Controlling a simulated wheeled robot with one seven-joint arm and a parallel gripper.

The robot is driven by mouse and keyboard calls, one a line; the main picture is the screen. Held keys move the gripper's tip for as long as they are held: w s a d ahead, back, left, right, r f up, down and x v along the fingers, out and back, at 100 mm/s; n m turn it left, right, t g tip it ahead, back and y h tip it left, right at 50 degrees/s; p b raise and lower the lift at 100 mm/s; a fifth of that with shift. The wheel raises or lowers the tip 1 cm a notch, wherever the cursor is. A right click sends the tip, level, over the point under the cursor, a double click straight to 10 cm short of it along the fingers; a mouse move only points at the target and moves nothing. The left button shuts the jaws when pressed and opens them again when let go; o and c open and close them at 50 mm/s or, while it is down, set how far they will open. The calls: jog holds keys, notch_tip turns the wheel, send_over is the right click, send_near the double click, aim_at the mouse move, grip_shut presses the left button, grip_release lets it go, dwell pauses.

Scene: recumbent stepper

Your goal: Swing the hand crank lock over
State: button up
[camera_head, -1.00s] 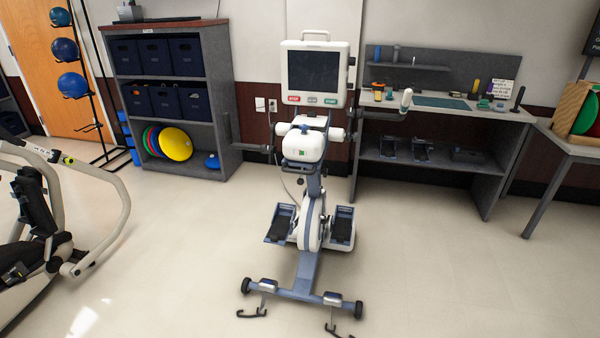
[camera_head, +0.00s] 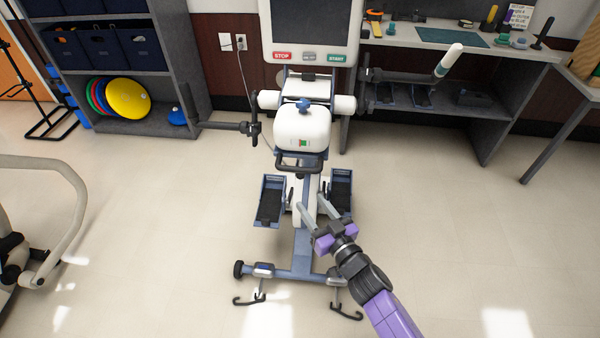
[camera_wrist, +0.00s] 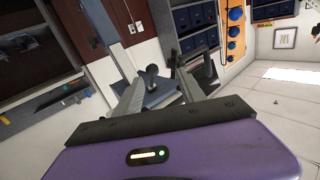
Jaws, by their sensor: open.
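The exercise machine stands in the middle of the head view, with a white rounded housing (camera_head: 302,130) below its screen. A blue knob (camera_head: 304,104) sits on top of the housing, and a dark looped handle (camera_head: 299,162) sticks out below it. Crank arms with grips, a dark left one (camera_head: 220,125) and a white-tipped right one (camera_head: 448,62), reach out to the sides. I cannot tell for certain which part is the crank lock. My gripper (camera_head: 314,205) is open and empty, in front of and below the housing; its fingers also show in the wrist view (camera_wrist: 158,82).
Two foot pedals (camera_head: 271,200) flank the machine's lower column. The base bar (camera_head: 292,273) with hooked feet lies near my arm. A workbench (camera_head: 465,45) stands behind right, a shelf (camera_head: 150,122) behind left. Open floor lies on both sides.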

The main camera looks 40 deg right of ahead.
aim_at(300, 175)
jog(key=x, duration=0.3)
jog(key=d+x, duration=0.1)
jog(key=x, duration=0.3)
jog(key=d+x, duration=0.1)
jog(key=x, duration=0.3)
jog(key=shift+s+r, duration=0.15)
jog(key=shift+r, duration=0.25)
grip_shut()
dwell(0.9)
